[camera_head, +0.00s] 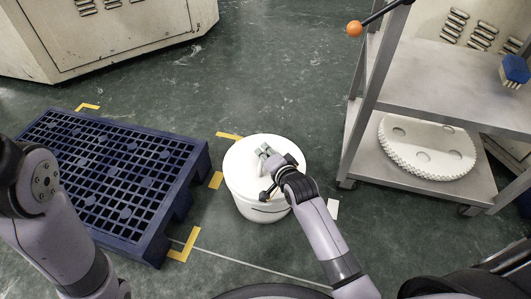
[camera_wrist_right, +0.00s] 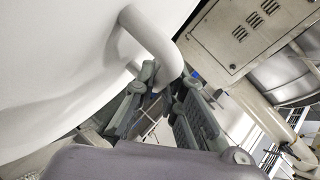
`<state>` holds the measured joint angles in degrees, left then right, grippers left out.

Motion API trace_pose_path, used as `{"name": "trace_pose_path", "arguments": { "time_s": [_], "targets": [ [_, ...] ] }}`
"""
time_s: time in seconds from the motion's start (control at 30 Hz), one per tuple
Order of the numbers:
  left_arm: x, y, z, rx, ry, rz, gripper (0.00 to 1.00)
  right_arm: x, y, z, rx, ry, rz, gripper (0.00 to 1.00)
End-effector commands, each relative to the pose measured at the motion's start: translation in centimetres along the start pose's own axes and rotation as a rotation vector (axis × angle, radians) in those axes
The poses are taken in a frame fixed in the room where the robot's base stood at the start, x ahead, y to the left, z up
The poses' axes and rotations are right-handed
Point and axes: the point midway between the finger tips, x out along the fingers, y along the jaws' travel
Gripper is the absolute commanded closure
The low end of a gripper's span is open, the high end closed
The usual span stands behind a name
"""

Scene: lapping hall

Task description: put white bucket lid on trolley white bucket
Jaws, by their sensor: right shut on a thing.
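The white bucket (camera_head: 250,208) stands upright on the green floor between the blue pallet and the trolley. The round white lid (camera_head: 241,157) covers its top in the head view. I cannot tell whether the lid is fully seated or slightly above the rim. My right gripper (camera_head: 266,155) is over the lid, shut on its handle. In the right wrist view the curved white handle (camera_wrist_right: 155,42) rises from the white lid surface (camera_wrist_right: 60,60) and runs down between the fingers of my right gripper (camera_wrist_right: 160,100). My left gripper is out of view; only part of that arm shows.
A blue grid pallet (camera_head: 118,172) lies left of the bucket. A steel trolley (camera_head: 440,85) stands at the right, with a white toothed disc (camera_head: 425,148) below and a blue brush (camera_head: 515,70) above. A cream machine cabinet (camera_head: 110,40) stands behind. Floor behind the bucket is clear.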

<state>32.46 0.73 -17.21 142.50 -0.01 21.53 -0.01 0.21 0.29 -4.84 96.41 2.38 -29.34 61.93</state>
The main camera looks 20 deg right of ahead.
Motion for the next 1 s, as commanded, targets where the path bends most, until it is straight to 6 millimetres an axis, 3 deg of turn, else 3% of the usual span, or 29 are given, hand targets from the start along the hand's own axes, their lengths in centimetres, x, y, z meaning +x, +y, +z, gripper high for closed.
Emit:
{"name": "trace_pose_path", "arguments": {
  "time_s": [0.57,0.6,0.9,1.0],
  "targets": [
    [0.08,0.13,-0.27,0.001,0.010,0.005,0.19,0.44,0.93,0.45,0.001,0.000,-0.001,1.00],
    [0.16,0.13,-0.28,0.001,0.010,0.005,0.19,0.42,0.87,0.41,0.001,0.001,-0.001,0.87],
    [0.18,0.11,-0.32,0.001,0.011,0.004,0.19,0.42,0.88,0.43,0.001,0.000,0.000,0.67],
    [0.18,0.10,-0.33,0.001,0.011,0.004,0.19,0.42,0.89,0.44,0.001,0.000,0.000,0.66]
  ]
}}
